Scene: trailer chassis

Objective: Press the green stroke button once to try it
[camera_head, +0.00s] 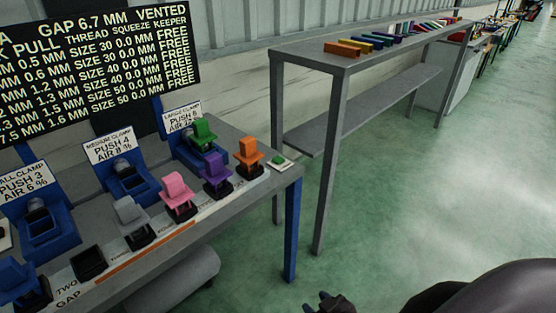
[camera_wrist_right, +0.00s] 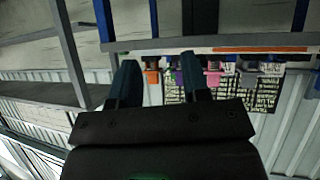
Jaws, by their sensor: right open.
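A small green button (camera_head: 278,160) sits on a pale plate at the right end of the grey bench (camera_head: 225,205), next to the orange clamp piece. I cannot read a label on it. My right gripper (camera_head: 330,302) is at the bottom edge of the head view, in front of and below the bench end, well apart from the button. In the right wrist view its two fingers (camera_wrist_right: 160,78) are spread with nothing between them. That view looks inverted, and I cannot make out the button there. My left gripper is in neither view.
Green (camera_head: 203,130), orange (camera_head: 249,152), purple (camera_head: 216,170) and pink (camera_head: 176,190) pieces stand along the bench. Blue clamps with label cards stand behind, below a black sign board (camera_head: 90,75). A grey table (camera_head: 330,62) holds coloured blocks. The green floor (camera_head: 410,200) at right is clear.

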